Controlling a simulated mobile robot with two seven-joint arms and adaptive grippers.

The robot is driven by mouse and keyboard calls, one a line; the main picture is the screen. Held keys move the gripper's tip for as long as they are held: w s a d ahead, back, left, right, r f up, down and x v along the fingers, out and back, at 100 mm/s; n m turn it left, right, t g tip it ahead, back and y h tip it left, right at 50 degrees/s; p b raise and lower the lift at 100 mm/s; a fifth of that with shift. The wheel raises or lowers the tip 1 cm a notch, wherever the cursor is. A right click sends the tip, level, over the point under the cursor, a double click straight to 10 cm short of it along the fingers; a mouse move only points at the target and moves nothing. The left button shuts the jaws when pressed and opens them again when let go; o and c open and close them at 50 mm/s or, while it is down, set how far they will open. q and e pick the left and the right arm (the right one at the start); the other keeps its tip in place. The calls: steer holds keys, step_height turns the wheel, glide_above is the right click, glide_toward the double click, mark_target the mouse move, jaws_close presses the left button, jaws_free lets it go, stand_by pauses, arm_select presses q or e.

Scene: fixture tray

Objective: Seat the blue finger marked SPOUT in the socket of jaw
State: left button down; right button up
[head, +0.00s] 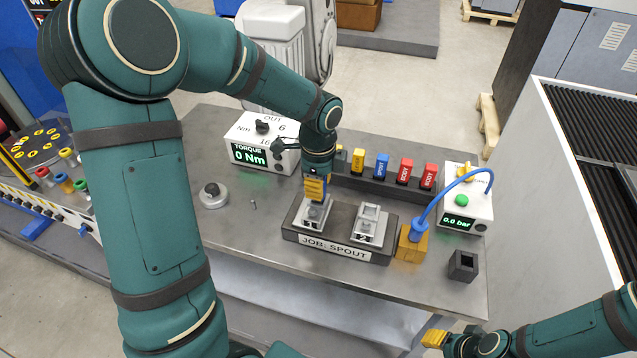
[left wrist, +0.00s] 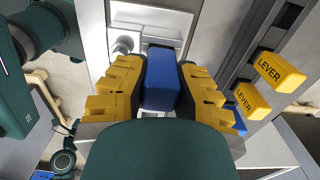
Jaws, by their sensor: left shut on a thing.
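My left gripper (head: 317,188) points down over the left jaw (head: 311,214) of the fixture tray. In the left wrist view its yellow fingers are shut on a blue finger (left wrist: 161,80); no marking shows on its visible side. The blue finger's lower end is at or just above the jaw's socket; I cannot tell whether it is inside. The right jaw (head: 369,224), marked 2, stands beside it with its socket empty. Another blue finger (head: 382,166), marked SPOUT, stands in the rack. My right gripper (head: 435,338) is at the lower right, apart from the table; its opening is unclear.
The dark tray (head: 385,255) reads JOB: SPOUT. The rack (head: 392,188) also holds yellow and red BODY fingers. A torque box (head: 262,145) stands behind left, a pressure box (head: 465,210) right. A blue hose (head: 447,188) runs to a brass block (head: 409,246). A dark square holder (head: 462,266) is nearby.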

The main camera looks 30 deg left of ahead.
arm_select(q)
steer(key=shift+f, duration=0.15)
steer(key=c, duration=0.8)
jaws_free()
steer(key=shift+c, duration=0.2)
step_height(320, 180, up, 12)
